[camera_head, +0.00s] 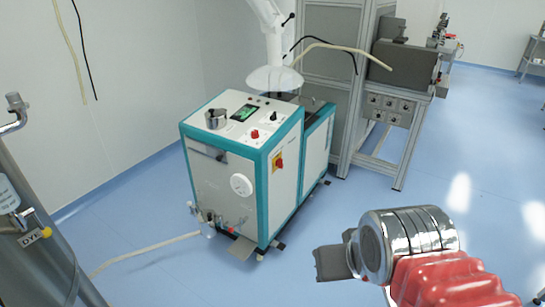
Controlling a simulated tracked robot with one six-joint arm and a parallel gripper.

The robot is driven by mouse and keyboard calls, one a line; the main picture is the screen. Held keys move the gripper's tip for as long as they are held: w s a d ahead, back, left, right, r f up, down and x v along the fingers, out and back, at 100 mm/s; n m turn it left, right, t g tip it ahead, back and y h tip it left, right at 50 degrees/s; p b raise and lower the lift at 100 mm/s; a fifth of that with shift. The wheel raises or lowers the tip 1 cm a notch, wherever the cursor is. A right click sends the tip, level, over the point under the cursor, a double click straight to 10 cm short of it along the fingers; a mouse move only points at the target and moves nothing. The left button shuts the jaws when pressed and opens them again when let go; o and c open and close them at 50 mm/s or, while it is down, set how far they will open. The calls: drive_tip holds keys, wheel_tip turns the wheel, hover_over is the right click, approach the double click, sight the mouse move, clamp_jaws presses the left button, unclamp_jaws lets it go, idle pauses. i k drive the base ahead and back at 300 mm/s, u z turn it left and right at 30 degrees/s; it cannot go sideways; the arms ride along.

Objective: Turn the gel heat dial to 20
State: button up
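A white and teal machine cabinet (223,175) stands in the middle of the camera_head view. A round white dial (241,185) is on its front face; its markings and setting are too small to read. A small red knob (255,134) is on the sloped top panel. No label shows which one is the gel heat dial. My gripper (331,262) is at the lower right, a dark grey finger piece on a silver wrist. It is in front of the machine's right side in the picture, apart from it and touching nothing visible. Its finger gap does not show clearly.
A red and yellow switch (278,161) is on the cabinet's side. A hose (146,250) runs along the floor. A grey bench (392,105) stands behind right; steel DYE equipment (28,228) is left. Blue floor (310,215) is open between.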

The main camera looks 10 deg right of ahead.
sight(254, 135)
drive_tip(key=z, duration=0.1)
drive_tip(key=i, duration=1.3)
drive_tip(key=u, duration=0.7)
drive_tip(key=i, duration=0.8)
drive_tip(key=u, duration=0.5)
